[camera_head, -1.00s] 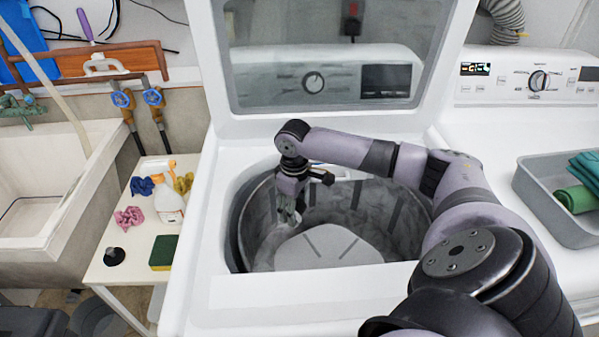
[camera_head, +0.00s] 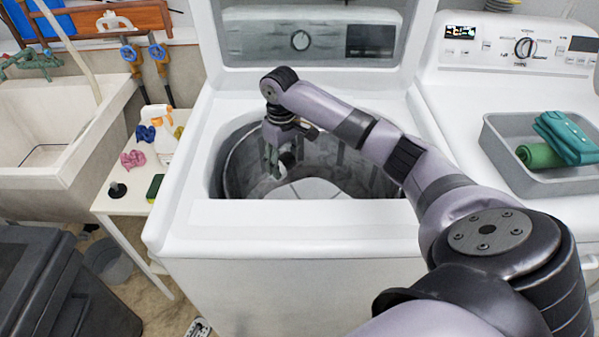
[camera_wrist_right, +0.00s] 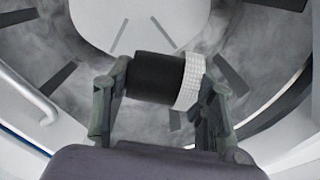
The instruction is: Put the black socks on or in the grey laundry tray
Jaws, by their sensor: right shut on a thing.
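The black socks (camera_wrist_right: 155,78) are a rolled black bundle with a white patterned band at one end. My right gripper (camera_wrist_right: 160,95) is shut on the bundle, one finger at each end, in the right wrist view. In the head view my right gripper (camera_head: 273,162) points down inside the open washer drum (camera_head: 340,165), near its left side; the socks are mostly hidden there. The grey laundry tray (camera_head: 500,155) sits at the right on the neighbouring white machine, holding a green roll (camera_head: 538,156) and folded teal cloth (camera_head: 567,137). My left gripper is not in view.
The washer's raised lid (camera_head: 310,40) stands behind the drum, and its rim surrounds my gripper. A small white table (camera_head: 125,205) at the left holds a spray bottle (camera_head: 163,140), cloths and a sponge. A dark bin (camera_head: 60,285) stands at lower left.

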